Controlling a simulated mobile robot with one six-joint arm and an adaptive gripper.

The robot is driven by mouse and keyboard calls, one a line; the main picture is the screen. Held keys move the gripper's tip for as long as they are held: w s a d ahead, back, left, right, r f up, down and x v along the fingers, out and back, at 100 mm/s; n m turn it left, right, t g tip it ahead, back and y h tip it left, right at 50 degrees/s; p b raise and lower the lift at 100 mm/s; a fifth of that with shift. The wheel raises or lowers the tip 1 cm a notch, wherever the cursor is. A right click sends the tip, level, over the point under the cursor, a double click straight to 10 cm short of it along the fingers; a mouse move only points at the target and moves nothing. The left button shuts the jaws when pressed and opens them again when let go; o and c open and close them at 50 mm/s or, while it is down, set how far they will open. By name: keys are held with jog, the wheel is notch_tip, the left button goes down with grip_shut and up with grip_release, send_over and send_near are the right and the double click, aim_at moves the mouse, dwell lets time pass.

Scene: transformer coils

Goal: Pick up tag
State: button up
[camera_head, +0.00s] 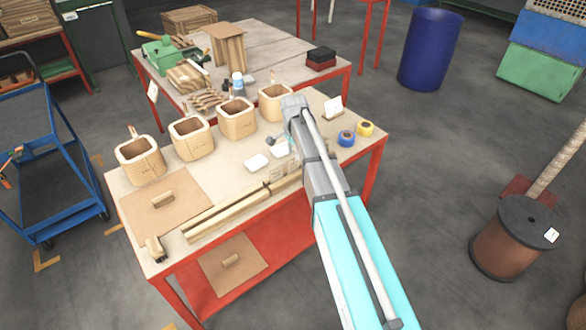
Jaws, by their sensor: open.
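Several pale pieces could be the tag, and I cannot tell which it is. A small white piece (256,162) lies flat on the front workbench, and a second pale piece (282,151) lies just right of it, close to my arm. A white card (333,106) stands tilted near the bench's far right corner. My arm reaches in from the lower right over the bench. Its grey end, with my gripper (294,104), is above the bench between the last coil and the white card. The fingers are mostly hidden and hard to make out; I see nothing held.
Several square wooden coils (193,138) stand in a row on the front workbench (170,255). Wooden bars (225,214) lie along its front. Blue tape (346,138) and yellow tape (366,128) lie at right. A spool (510,240) with a white label stands on the floor.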

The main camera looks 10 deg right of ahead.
aim_at(293, 162)
jog(key=shift+a+f+b, duration=0.1)
jog(key=shift+f+b, duration=2.5)
jog(key=shift+b, duration=0.05)
grip_shut()
